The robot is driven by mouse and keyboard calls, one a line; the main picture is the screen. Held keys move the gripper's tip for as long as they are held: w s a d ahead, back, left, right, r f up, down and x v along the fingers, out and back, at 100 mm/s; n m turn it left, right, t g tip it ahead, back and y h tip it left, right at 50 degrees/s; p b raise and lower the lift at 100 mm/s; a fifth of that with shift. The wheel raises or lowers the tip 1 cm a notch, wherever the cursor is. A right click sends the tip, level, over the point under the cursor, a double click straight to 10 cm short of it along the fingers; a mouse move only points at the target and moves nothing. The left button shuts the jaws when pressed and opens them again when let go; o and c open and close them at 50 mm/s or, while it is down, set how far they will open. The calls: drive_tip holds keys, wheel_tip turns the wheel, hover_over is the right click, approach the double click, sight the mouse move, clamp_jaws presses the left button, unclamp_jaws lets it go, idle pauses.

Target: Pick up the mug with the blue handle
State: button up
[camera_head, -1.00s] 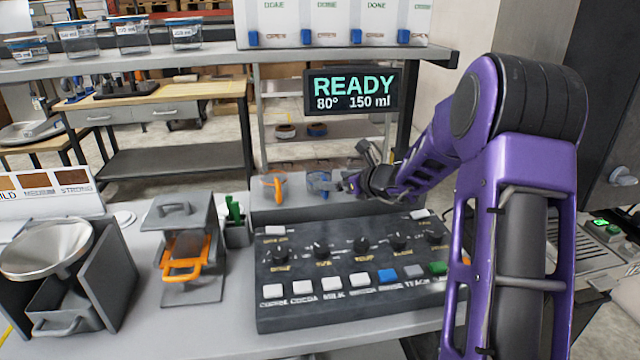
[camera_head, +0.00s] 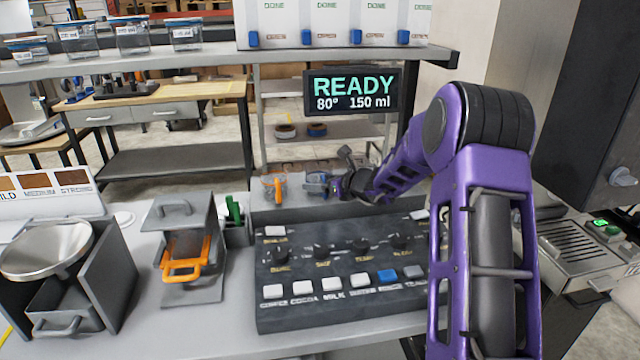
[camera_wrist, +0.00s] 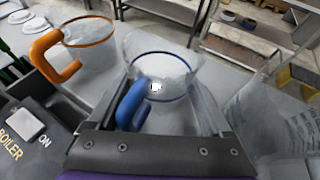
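The mug with the blue handle is clear (camera_wrist: 180,75), with a blue rim line and its blue handle turned toward me. In the head view it (camera_head: 316,181) stands behind the control panel, partly hidden by my gripper (camera_head: 334,186). In the wrist view my gripper (camera_wrist: 163,112) is open, with the mug ahead and between its fingers. I cannot tell whether the fingers touch it. A clear mug with an orange handle (camera_wrist: 92,52) stands just left of it, also showing in the head view (camera_head: 274,187).
The control panel (camera_head: 330,262) with knobs and buttons lies in front of the mugs. A clear vessel (camera_wrist: 280,120) is close on the right in the wrist view. A shelf (camera_head: 225,60) with a READY display (camera_head: 352,92) is above. An orange-handled holder (camera_head: 183,262) stands left.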

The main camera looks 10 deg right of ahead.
drive_tip(key=c, duration=0.6)
drive_tip(key=shift+r, duration=0.1)
